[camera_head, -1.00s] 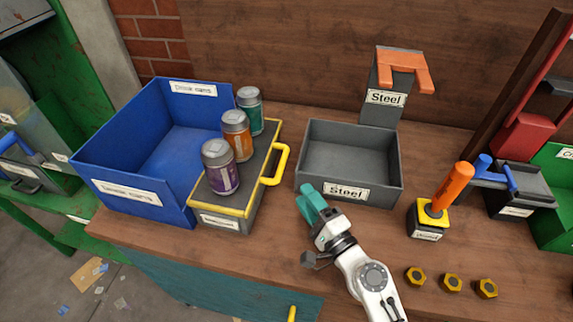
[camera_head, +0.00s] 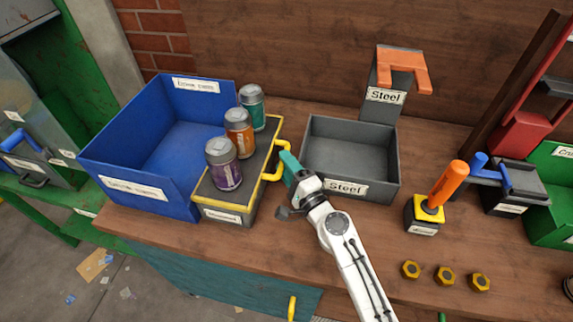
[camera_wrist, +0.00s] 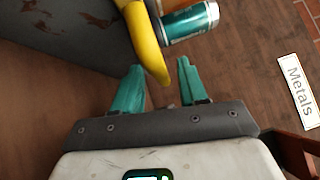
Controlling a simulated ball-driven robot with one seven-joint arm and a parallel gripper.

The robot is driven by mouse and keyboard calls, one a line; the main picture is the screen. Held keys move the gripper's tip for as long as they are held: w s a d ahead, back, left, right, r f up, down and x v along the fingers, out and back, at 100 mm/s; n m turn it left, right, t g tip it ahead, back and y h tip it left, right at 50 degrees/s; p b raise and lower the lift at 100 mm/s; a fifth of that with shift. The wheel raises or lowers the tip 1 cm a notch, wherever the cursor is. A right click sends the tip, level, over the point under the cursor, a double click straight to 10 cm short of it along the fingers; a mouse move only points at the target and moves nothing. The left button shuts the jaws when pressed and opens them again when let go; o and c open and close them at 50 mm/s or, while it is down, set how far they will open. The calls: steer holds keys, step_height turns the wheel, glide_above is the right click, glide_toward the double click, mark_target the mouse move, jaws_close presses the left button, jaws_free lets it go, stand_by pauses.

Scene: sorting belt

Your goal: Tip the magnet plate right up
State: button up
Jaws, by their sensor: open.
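The magnet plate (camera_head: 257,160) is a dark, yellow-edged top lying flat on a labelled box, with a yellow handle (camera_head: 272,177) on its right side. Three cans stand upright on it: purple (camera_head: 224,170), orange (camera_head: 239,138) and teal (camera_head: 252,108). My gripper (camera_head: 287,163) is at the handle, its teal fingers partly covering it. In the wrist view the open fingers (camera_wrist: 161,66) have the end of the yellow handle (camera_wrist: 150,45) between them. Contact with it cannot be made out. The teal can (camera_wrist: 190,22) shows beyond.
A blue bin (camera_head: 140,196) stands directly left of the plate. A grey bin labelled Steel (camera_head: 375,191) is close on the right of my gripper. An orange-handled block (camera_head: 424,210) and three yellow nuts (camera_head: 445,277) are further right.

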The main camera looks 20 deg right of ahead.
jaws_close()
stand_by(0.4)
